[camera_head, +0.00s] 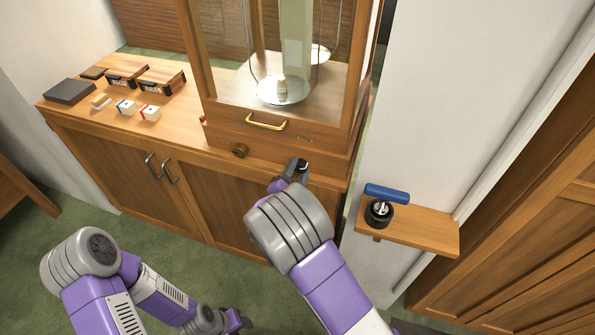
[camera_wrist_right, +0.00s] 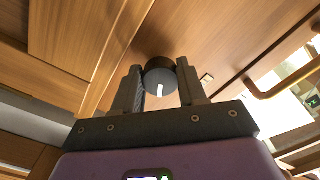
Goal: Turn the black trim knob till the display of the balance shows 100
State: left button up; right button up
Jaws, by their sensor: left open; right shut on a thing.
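The balance is a wooden case (camera_head: 275,130) with glass sides and a pan (camera_head: 283,91) inside, standing on a cabinet. The black trim knob (camera_wrist_right: 160,76) sits on its wooden front and has a white mark pointing down in the wrist view. My right gripper (camera_head: 296,168) is shut on the knob, one finger on each side, as the right wrist view (camera_wrist_right: 160,90) also shows. In the head view the knob is mostly hidden by the gripper. No reading can be made out on the balance's display. My left gripper (camera_head: 243,320) is open and empty, low over the floor.
A brass handle (camera_head: 266,122) and a brass knob (camera_head: 240,150) are on the case front. Small boxes (camera_head: 149,113) and wooden cases (camera_head: 162,78) stand on the cabinet top at left. A wall shelf (camera_head: 425,232) at right holds a black round object (camera_head: 379,212) and a blue roll (camera_head: 387,193).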

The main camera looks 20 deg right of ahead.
jog(key=o, duration=1.1)
jog(key=shift+c, duration=0.2)
jog(key=p+v, duration=0.1)
jog(key=v, duration=0.6)
jog(key=shift+s+a, duration=0.2)
jog(key=shift+s, duration=0.05)
